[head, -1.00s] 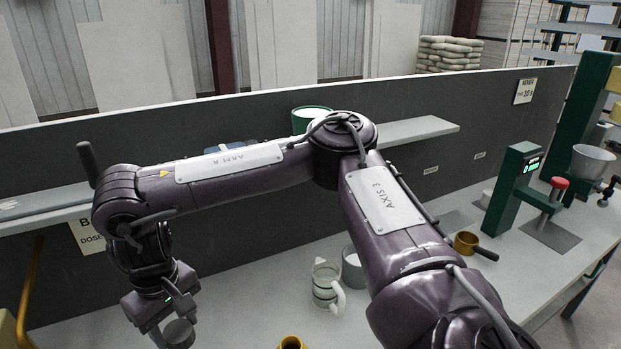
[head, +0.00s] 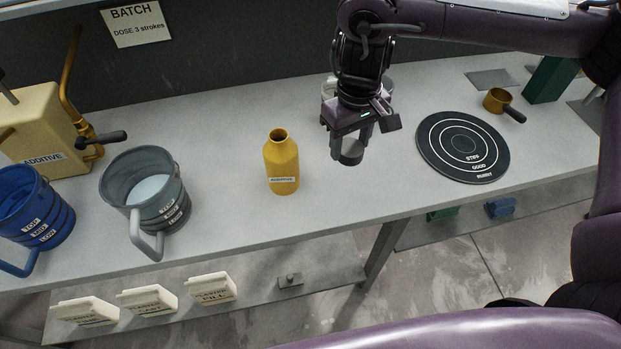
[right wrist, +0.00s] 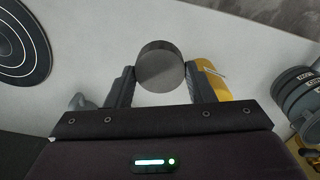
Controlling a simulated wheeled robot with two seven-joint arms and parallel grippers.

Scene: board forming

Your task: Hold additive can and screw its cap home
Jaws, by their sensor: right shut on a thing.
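The yellow additive can (head: 282,165) stands upright on the bench with its neck open and uncapped. My right gripper (head: 351,148) is shut on a round grey cap (head: 350,153), held above the bench to the right of the can. In the right wrist view the cap (right wrist: 160,66) sits between both fingers, and part of the can (right wrist: 210,80) shows beside the right-hand finger, apart from the cap. My left gripper is not in view.
A grey jug (head: 150,200) and a blue jug (head: 30,215) stand left of the can. The additive dispenser (head: 45,130) is behind them. A black ringed mat (head: 440,135) lies to the right. The bench around the can is clear.

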